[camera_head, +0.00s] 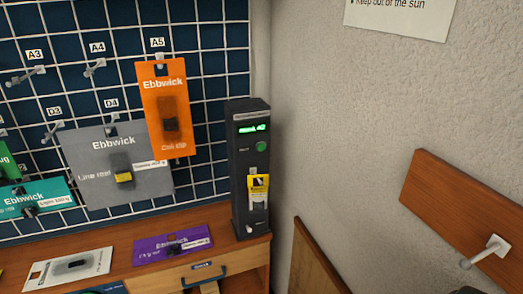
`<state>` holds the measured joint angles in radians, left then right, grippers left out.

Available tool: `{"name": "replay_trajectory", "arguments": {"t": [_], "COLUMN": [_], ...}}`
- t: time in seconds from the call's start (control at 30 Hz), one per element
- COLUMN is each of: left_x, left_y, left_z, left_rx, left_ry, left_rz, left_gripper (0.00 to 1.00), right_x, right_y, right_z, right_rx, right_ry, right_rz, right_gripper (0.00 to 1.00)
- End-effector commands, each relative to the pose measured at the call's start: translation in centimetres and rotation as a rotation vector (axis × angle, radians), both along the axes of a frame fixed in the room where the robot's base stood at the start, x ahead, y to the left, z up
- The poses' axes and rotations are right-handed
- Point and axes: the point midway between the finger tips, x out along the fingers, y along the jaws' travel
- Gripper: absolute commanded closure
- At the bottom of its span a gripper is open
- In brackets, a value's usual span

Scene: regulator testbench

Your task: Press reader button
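The reader (252,188) is a tall, narrow dark grey box standing on the right end of the wooden counter. Near its top is a small display (252,128) with green characters, too small to read surely. Below the display is a round green button (261,146). Lower on its front is a yellow and white label or card (258,190). Nothing covers the button. Neither of my grippers shows in the head view.
A blue pegboard grid (215,62) holds hanging packs, including an orange pack (170,125) and a grey pack (95,185). A purple pack (150,247) lies on the counter (120,268). A wooden board with a peg (465,205) is at right. Space before the reader is clear.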

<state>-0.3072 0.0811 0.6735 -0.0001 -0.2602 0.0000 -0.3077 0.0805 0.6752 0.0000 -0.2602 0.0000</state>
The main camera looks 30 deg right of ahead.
Motion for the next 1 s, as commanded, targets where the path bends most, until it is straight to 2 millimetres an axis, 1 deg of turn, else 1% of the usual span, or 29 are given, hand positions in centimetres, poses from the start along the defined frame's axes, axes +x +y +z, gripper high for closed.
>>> {"name": "replay_trajectory", "arguments": {"t": [0.27,0.37,0.5,0.57,0.6,0.67,0.7,1.0], "left_x": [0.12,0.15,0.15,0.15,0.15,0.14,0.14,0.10], "left_y": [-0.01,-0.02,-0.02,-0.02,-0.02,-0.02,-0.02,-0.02], "left_z": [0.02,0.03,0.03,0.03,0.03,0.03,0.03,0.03], "left_rx": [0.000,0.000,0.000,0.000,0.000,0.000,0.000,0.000], "left_ry": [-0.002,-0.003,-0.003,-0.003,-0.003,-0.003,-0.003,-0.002], "left_rz": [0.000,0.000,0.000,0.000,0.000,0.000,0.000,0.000], "left_gripper": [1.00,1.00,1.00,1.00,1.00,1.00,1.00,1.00], "right_x": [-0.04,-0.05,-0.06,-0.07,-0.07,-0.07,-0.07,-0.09], "right_y": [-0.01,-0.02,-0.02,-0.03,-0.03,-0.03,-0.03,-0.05], "right_z": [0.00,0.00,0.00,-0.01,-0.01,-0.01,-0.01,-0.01], "right_rx": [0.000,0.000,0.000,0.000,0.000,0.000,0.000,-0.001], "right_ry": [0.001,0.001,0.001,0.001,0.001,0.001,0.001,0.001], "right_rz": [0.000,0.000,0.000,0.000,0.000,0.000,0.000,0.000], "right_gripper": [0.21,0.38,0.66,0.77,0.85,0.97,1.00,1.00]}}
